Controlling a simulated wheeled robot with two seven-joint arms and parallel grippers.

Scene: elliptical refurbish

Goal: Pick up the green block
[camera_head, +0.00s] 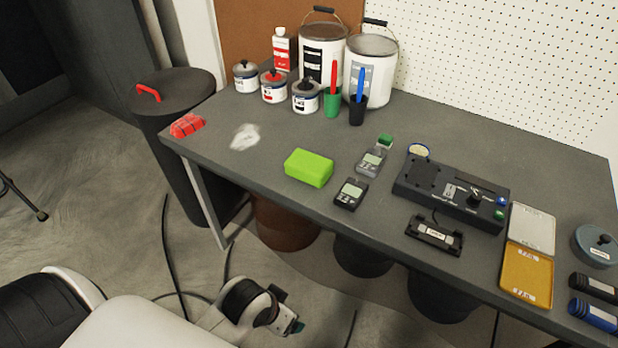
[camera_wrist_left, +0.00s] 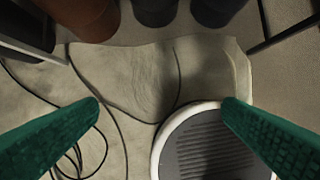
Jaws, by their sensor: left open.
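A bright green block (camera_head: 309,168) lies on the grey table near its front edge, in the head view. My left gripper (camera_head: 294,327) is low in front of the table, above the floor and well apart from the block. In the left wrist view my left gripper (camera_wrist_left: 161,103) shows two green fingers spread wide with nothing between them. The block is not in the left wrist view. My right gripper is in neither view.
A white cloth (camera_head: 245,137) and red cloth (camera_head: 187,125) lie left. Paint cans (camera_head: 370,72) stand behind. The table's front edge (camera_head: 400,268) lies between gripper and block.

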